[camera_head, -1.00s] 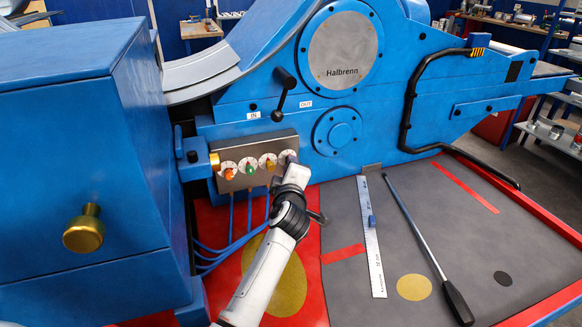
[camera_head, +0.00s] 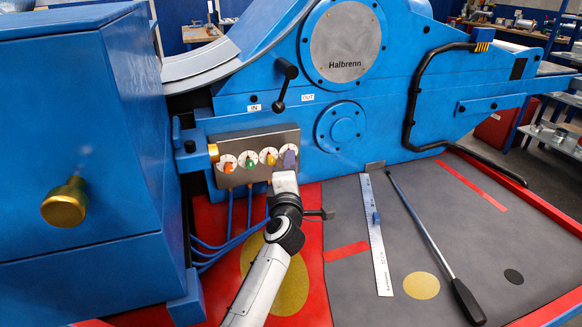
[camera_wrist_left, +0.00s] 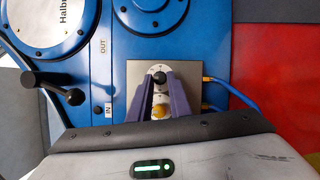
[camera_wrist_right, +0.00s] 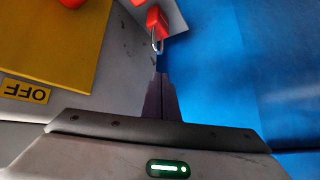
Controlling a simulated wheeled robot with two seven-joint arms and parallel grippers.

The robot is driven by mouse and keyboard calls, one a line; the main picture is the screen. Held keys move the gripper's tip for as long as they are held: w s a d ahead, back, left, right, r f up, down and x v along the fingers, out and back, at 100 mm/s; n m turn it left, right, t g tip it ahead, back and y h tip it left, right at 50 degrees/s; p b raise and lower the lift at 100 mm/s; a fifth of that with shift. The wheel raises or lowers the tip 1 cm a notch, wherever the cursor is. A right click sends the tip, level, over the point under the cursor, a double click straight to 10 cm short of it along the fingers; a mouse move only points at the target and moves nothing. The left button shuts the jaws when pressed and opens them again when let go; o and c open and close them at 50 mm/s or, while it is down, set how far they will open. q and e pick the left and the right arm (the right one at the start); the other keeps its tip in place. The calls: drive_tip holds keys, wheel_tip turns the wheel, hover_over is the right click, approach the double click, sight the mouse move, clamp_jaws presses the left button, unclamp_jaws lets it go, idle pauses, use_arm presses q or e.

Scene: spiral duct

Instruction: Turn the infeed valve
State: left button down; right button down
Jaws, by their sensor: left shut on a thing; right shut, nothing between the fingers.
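The grey valve panel (camera_head: 233,181) is on the blue machine's front and carries a row of small dials. An orange knob (camera_head: 228,167), a green knob (camera_head: 250,163) and a yellow knob (camera_head: 270,158) show from left to right. My left gripper (camera_head: 288,160) is at the right-end dial, its purple fingers covering that dial's knob. In the left wrist view, its fingertips close on a dark knob (camera_wrist_left: 159,78); the yellow knob (camera_wrist_left: 160,112) shows between the fingers, nearer the palm. My right gripper (camera_wrist_right: 161,82) is shut and empty, out of the head view.
A black lever (camera_head: 284,85) stands above the panel near the IN and OUT labels. Blue hoses (camera_head: 225,245) hang below it. A ruler (camera_head: 376,235) and a long black-handled bar (camera_head: 435,245) lie on the grey deck. A red padlock (camera_wrist_right: 157,22) is just beyond my right fingertips.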

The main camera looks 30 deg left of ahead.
use_arm(q)
drive_tip(key=shift+f, duration=0.1)
drive_tip(key=c, duration=1.6)
unclamp_jaws()
drive_tip(key=shift+c, duration=0.2)
